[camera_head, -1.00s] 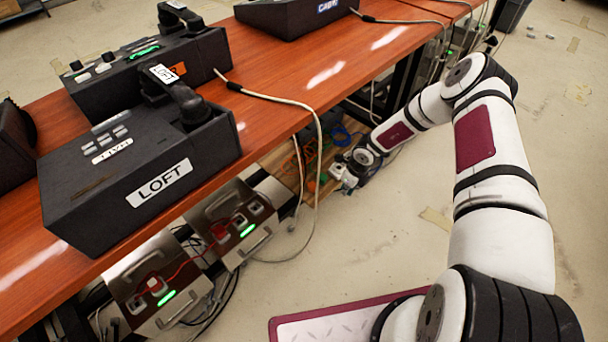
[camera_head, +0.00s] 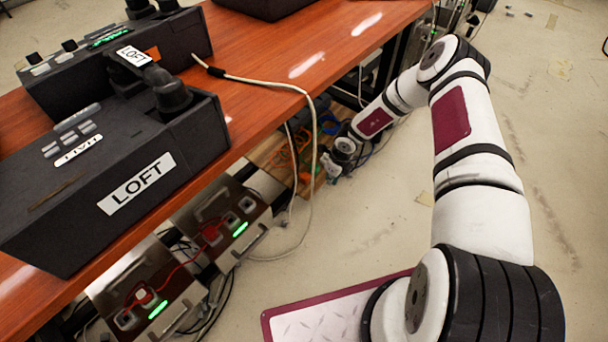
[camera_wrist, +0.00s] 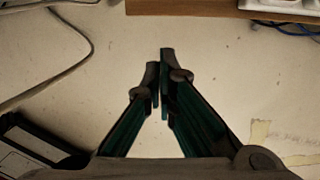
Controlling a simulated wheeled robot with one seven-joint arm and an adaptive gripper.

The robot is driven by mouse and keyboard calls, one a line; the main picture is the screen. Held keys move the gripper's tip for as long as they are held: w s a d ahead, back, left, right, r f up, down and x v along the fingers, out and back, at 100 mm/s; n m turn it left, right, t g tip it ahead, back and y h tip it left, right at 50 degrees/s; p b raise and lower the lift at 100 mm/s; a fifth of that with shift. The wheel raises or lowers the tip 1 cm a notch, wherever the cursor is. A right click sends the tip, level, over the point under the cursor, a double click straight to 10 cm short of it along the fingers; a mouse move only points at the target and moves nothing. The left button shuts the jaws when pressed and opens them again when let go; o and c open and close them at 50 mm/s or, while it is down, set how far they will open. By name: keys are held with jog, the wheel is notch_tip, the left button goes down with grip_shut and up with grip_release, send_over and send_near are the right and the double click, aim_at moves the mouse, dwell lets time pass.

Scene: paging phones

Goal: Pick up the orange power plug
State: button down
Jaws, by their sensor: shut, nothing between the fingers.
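My gripper (camera_wrist: 159,75) shows in the wrist view with its two fingers together and nothing held, above bare floor. In the head view my gripper (camera_head: 328,168) is small, low beside the wooden board under the table. Orange cable (camera_head: 290,156) lies on that board, just left of my gripper. A small orange spot (camera_head: 306,178) shows next to it; I cannot tell whether it is the plug. No orange plug shows in the wrist view.
The wooden board (camera_wrist: 190,7) and a white power strip (camera_wrist: 276,5) are at the top of the wrist view. A grey cable (camera_wrist: 68,71) lies at left. Phones marked LOFT (camera_head: 136,184) stand on the table (camera_head: 262,100).

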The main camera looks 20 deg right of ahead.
aim_at(304, 176)
notch_tip(304, 176, down, 5)
jog(key=b, duration=0.4)
jog(key=w+a+b, duration=0.2)
jog(key=w, duration=0.1)
jog(key=w+a+b, duration=0.1)
jog(key=w+a, duration=0.1)
jog(key=w, duration=0.1)
jog(key=w+a+b, duration=0.2)
jog(key=w+a, duration=0.1)
jog(key=w, duration=0.1)
jog(key=shift+f+b, duration=0.3)
jog(key=shift+b, duration=0.05)
jog(key=shift+f+b, duration=0.3)
jog(key=shift+b, duration=0.15)
jog(key=shift+f, duration=0.3)
jog(key=shift+s+a, duration=0.1)
jog(key=shift+s+f, duration=0.1)
